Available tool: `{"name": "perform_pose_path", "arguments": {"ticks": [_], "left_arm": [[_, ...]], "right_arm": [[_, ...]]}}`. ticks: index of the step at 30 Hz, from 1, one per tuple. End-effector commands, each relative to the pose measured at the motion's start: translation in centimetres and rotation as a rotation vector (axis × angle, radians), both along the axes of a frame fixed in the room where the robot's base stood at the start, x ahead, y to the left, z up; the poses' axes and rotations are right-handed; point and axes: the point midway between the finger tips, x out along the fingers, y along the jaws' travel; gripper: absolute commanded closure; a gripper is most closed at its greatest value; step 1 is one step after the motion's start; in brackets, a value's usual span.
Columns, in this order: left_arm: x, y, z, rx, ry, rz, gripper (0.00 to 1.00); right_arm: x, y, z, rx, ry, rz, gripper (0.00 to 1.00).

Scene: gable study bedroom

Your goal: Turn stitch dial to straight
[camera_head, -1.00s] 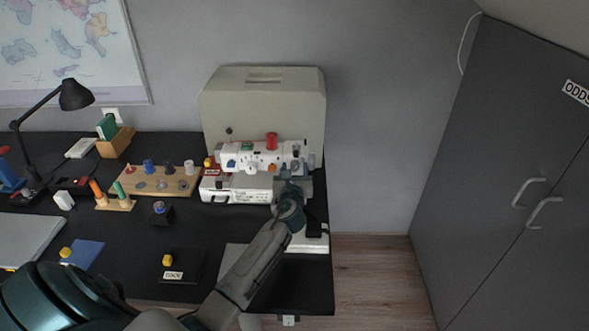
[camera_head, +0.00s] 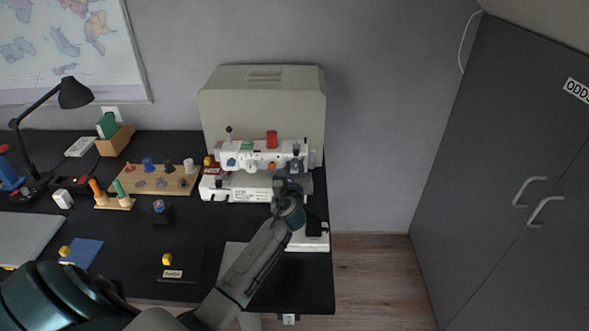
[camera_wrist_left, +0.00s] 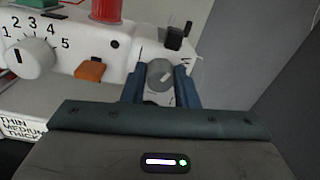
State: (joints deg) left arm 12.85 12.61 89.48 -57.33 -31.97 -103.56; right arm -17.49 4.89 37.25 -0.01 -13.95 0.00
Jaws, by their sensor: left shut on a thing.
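The white sewing machine (camera_head: 232,159) stands at the right end of the black desk. In the left wrist view, a grey round dial (camera_wrist_left: 160,74) with a pale mark on its face sits on the machine's end. My left gripper (camera_wrist_left: 160,86) is shut on this dial, one blue finger on each side. In the head view, my left gripper (camera_head: 291,172) is at the right part of the machine's front and hides the dial. A white numbered dial (camera_wrist_left: 32,60) and an orange lever (camera_wrist_left: 90,70) are to its left. The words around the grey dial cannot be read. My right gripper is not in view.
A red spool (camera_head: 271,140) stands on top of the machine, with a beige cover (camera_head: 262,100) behind it. A wooden bobbin board (camera_head: 150,185) is to the left. A grey cupboard (camera_head: 500,150) stands at the right, beyond open floor.

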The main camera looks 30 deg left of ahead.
Motion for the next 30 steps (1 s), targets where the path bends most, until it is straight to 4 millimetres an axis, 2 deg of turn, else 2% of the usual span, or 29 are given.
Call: {"name": "perform_pose_path", "arguments": {"ticks": [22,24,30], "left_arm": [[-0.1,0.1,-0.5,-0.564,-0.345,0.000,0.96],[-0.1,0.1,-0.5,-0.612,-0.373,0.000,0.96],[-0.1,0.1,-0.5,-0.718,-0.437,0.000,0.96]], "right_arm": [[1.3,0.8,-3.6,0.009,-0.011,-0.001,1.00],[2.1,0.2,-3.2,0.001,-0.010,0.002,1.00],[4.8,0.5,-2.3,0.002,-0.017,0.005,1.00]]}}
